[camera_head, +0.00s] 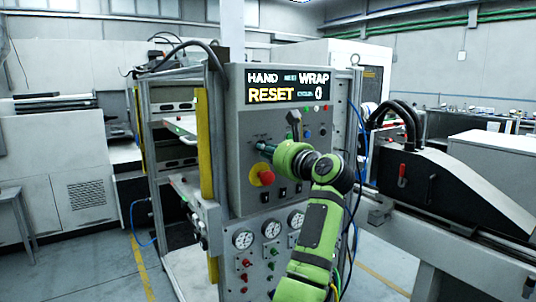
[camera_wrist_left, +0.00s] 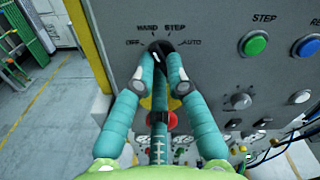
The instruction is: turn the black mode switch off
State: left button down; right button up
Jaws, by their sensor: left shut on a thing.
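The black mode switch (camera_wrist_left: 159,47) is on the grey control panel (camera_head: 243,118), with the labels OFF, HAND, STEP and AUTO around it in the left wrist view. My left gripper (camera_head: 264,148) reaches the panel's left part in the head view. Its teal fingers (camera_wrist_left: 163,58) are shut on the switch from both sides in the left wrist view. The fingertips hide much of the switch, and its exact pointing direction is hard to tell. The lit display (camera_head: 289,86) reads HAND, WRAP and RESET. My right gripper is not in view.
A red emergency button (camera_head: 266,177) on a yellow base sits just below the switch. A green STEP button (camera_wrist_left: 254,43) and small knobs are to the right. Gauges (camera_head: 271,229) are on the panel below. A black-covered machine (camera_head: 440,190) stands at the right.

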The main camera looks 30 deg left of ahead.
pick_arm(q)
jog(key=shift+f+n+b, duration=0.2)
jog(key=shift+n+b, duration=0.45)
jog(key=shift+n, duration=0.05)
jog(key=shift+w+n+b, duration=0.1)
jog(key=shift+n+b, duration=0.7)
jog(key=shift+n, duration=0.4)
jog(key=shift+w+r+n+b, duration=0.15)
jog(key=shift+n+b, duration=0.5)
jog(key=shift+n, duration=1.35)
jog(key=c, duration=1.2)
grip_release()
jog(key=shift+c, duration=0.2)
jog(key=shift+d, duration=0.15)
jog(key=v, duration=1.2)
